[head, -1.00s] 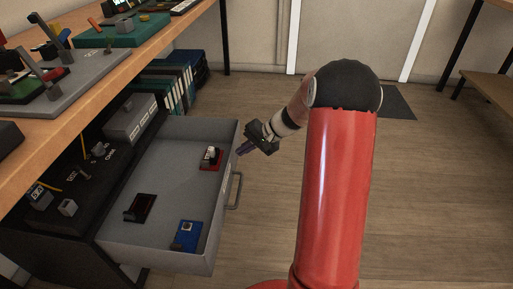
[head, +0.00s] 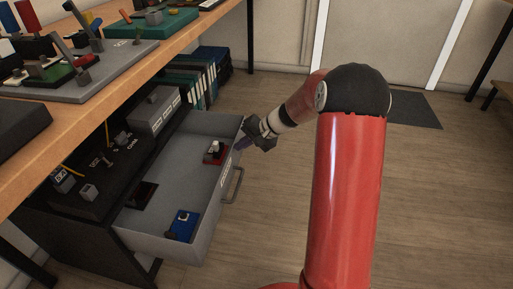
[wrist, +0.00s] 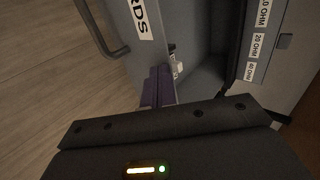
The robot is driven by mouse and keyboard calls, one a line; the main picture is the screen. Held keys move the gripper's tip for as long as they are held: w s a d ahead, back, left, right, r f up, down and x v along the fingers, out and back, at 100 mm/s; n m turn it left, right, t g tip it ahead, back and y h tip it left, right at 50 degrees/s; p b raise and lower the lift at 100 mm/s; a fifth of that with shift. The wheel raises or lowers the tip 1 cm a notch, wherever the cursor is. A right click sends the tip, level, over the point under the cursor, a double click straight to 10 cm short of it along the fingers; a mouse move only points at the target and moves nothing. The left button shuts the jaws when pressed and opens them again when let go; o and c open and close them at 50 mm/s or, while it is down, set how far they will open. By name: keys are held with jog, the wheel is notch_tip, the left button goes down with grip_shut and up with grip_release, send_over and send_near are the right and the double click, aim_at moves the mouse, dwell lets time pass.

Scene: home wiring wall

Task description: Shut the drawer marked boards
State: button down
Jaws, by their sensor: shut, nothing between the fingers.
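The drawer (head: 160,247) is pulled out of the black cabinet under the workbench, less far than a second ago. Its front carries a handle (head: 236,186) and a label, partly readable as "RDS" in the wrist view (wrist: 143,18). My gripper (head: 243,143) is shut and empty at the far end of the drawer front. In the wrist view its purple fingers (wrist: 158,86) are at the front panel's edge; contact is hard to tell.
The workbench (head: 165,68) above holds several boards and tools. A grey box with resistor labels (head: 155,108) sits in the cabinet behind the drawer. Binders (head: 205,75) stand beyond. The wooden floor right of the drawer is clear.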

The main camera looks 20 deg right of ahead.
jog(key=w+a, duration=0.4)
jog(key=a, duration=0.3)
jog(key=w+a, duration=0.4)
jog(key=a, duration=0.4)
jog(key=shift+w, duration=0.4)
